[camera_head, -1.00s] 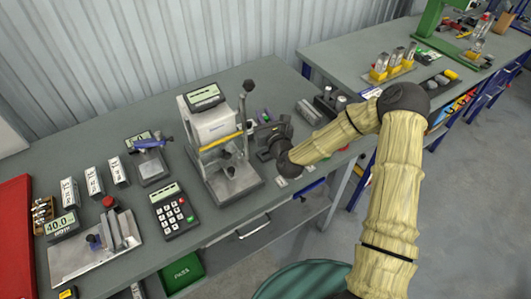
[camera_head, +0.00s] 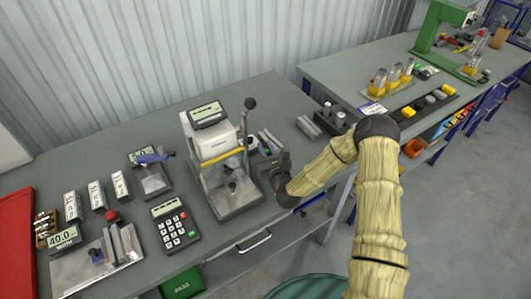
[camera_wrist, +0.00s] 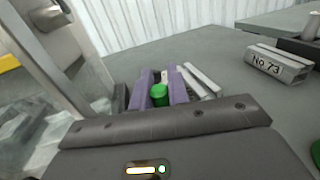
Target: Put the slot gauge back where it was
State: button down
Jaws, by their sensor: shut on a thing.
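My gripper (camera_head: 274,167) is at the right side of the grey bench press, low over the bench. In the wrist view my gripper (camera_wrist: 161,95) is shut on a small piece with a round green end, which I take for the slot gauge (camera_wrist: 160,96). Purple parts flank the green end on both sides; I cannot tell whether they belong to the gauge or to the fingers. The far end of the held piece is hidden. In the head view the gripper mostly covers it.
The press (camera_head: 225,165) with its upright lever stands close on the left. Pale bars (camera_wrist: 201,80) lie just beyond the gripper. A grey block marked No 73 (camera_wrist: 277,64) lies to the right. A keypad (camera_head: 175,227) is further left. Bare bench shows behind the bars.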

notch_tip(320, 180, down, 3)
jog(key=shift+r, duration=0.2)
jog(key=shift+f, duration=0.35)
jog(key=c, duration=1.3)
grip_release()
jog(key=shift+c, duration=0.2)
jog(key=shift+r, duration=0.1)
